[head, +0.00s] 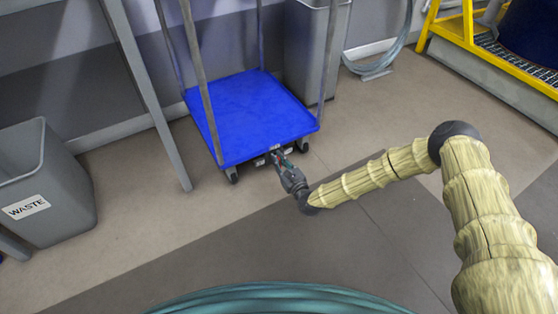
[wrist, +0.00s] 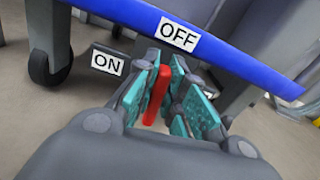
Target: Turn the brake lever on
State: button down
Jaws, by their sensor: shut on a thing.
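The red brake lever (wrist: 156,96) stands between the teal finger pads of my gripper (wrist: 166,88) in the wrist view. The gripper is shut on it. The lever sits under the front edge of the blue cart deck, near an ON label (wrist: 107,62) on the left and an OFF label (wrist: 177,35) above right. In the head view, my gripper (head: 281,160) reaches the front edge of the blue cart (head: 250,115); the lever is too small there to make out clearly.
A caster wheel (wrist: 50,67) is left of the lever. A grey waste bin (head: 50,185) stands at the left and another grey bin (head: 310,55) behind the cart. A yellow step frame (head: 460,30) is at the far right. The floor before the cart is mostly clear.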

jog(key=shift+s+a+f+n+p, duration=0.25)
jog(key=shift+n+p, duration=0.5)
jog(key=shift+n, duration=2.05)
jog(key=shift+a+f+n+p, duration=0.15)
jog(key=shift+f+n+p, duration=0.4)
jog(key=shift+n, duration=2.25)
jog(key=shift+s+a+f+n+p, duration=0.2)
jog(key=shift+n+p, duration=0.7)
jog(key=shift+n, duration=1.9)
jog(key=c, duration=1.5)
grip_release()
